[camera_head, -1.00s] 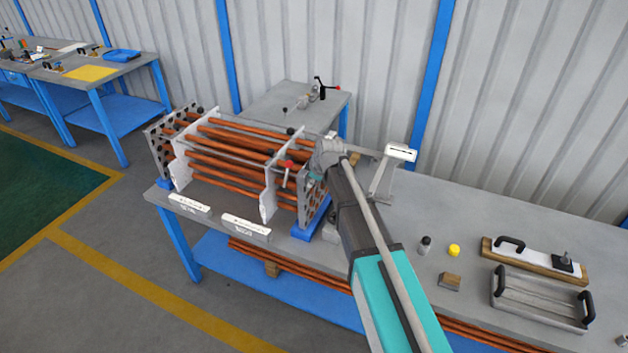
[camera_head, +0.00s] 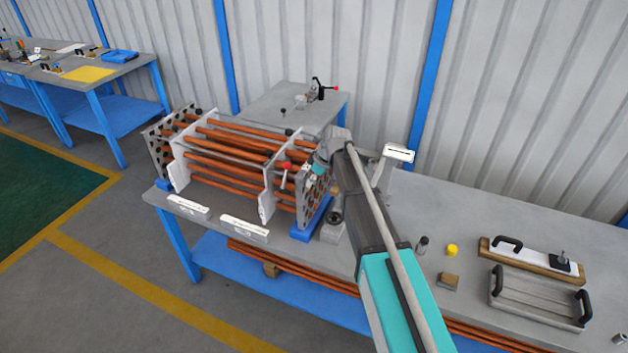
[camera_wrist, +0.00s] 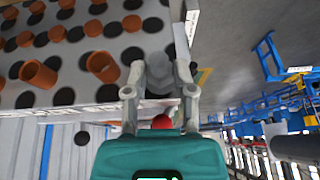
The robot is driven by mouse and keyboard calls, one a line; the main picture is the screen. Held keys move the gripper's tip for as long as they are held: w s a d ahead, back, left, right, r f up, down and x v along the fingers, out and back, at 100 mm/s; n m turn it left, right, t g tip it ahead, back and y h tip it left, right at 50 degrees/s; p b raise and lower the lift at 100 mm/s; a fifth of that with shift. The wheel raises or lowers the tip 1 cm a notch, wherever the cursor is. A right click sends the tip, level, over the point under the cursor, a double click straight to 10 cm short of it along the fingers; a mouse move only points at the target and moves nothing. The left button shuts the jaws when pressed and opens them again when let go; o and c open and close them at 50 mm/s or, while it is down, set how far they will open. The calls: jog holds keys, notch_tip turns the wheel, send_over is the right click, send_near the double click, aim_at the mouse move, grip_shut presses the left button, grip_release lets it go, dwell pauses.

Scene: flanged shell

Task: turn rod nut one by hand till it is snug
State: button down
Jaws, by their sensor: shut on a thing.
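In the wrist view my gripper (camera_wrist: 160,84) has its two grey fingers on either side of a grey round piece, which appears to be the rod nut (camera_wrist: 158,70). The fingers are shut on it at the edge of a pale end plate (camera_wrist: 100,84) with dark holes and copper tube ends. The nut's threads and its seating against the plate cannot be made out. In the head view my gripper (camera_head: 309,172) is at the right end plate (camera_head: 308,200) of the tube bundle (camera_head: 235,150); my wrist hides the nut there.
A grey block (camera_head: 333,228) is below the wrist. A white sign on a stand (camera_head: 398,153) is behind the arm. A tray (camera_head: 538,298), a yellow piece (camera_head: 452,250) and a wooden block (camera_head: 448,280) lie right.

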jog(key=g+y+b, duration=0.1)
jog(key=g, duration=0.1)
jog(key=m+g+y+b, duration=0.1)
jog(key=g+b, duration=0.1)
jog(key=g+y+b, duration=0.1)
jog(key=g+b, duration=0.1)
jog(key=g, duration=0.1)
jog(key=shift+w+f+m, duration=0.3)
dwell(0.4)
jog(key=shift+c, duration=2.2)
grip_release()
jog(key=shift+r, duration=0.1)
